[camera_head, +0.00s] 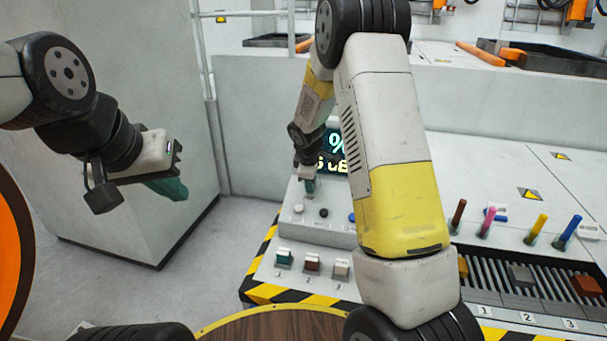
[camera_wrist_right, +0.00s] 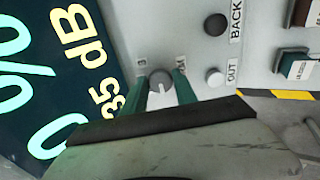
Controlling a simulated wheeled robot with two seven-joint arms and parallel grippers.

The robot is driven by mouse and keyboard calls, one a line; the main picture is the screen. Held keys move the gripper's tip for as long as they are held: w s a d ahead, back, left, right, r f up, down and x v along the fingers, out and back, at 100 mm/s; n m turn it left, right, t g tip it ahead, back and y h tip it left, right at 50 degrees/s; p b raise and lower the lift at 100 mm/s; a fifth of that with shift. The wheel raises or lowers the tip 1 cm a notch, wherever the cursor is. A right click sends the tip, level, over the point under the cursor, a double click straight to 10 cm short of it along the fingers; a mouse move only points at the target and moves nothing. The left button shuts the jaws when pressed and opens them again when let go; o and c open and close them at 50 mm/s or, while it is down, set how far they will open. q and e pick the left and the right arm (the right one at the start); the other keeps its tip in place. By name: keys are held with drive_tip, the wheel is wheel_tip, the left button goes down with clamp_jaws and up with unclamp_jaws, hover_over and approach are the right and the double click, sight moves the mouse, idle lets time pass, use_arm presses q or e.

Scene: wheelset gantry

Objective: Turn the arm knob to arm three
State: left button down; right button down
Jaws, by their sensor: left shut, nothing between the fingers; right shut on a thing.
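The round grey knob (camera_wrist_right: 160,81) is on the light grey panel in the right wrist view. A white pointer mark shows on its lower part, pointing toward my gripper. My right gripper (camera_wrist_right: 161,93) is shut on the knob, with one green finger on each side. Small labels beside the knob are partly covered by the fingers and hard to read. In the head view the right gripper (camera_head: 310,186) reaches down to the sloped panel, and the knob is hidden there. My left gripper (camera_head: 168,188) is shut and empty, off to the left in the air.
A dark display (camera_wrist_right: 60,75) reading "35 dB" is beside the knob. A black button (camera_wrist_right: 215,24) labelled BACK and a white button (camera_wrist_right: 214,76) labelled OUT are nearby. Coloured switches (camera_head: 312,262) line the panel front. A slotted rack (camera_head: 510,275) is at right.

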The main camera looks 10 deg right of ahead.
idle(0.4)
drive_tip(key=c, duration=1)
unclamp_jaws()
drive_tip(key=shift+o, duration=0.2)
drive_tip(key=v, duration=0.7)
drive_tip(key=shift+r, duration=0.4)
drive_tip(key=shift+s+a, duration=0.1)
drive_tip(key=shift+s, duration=0.1)
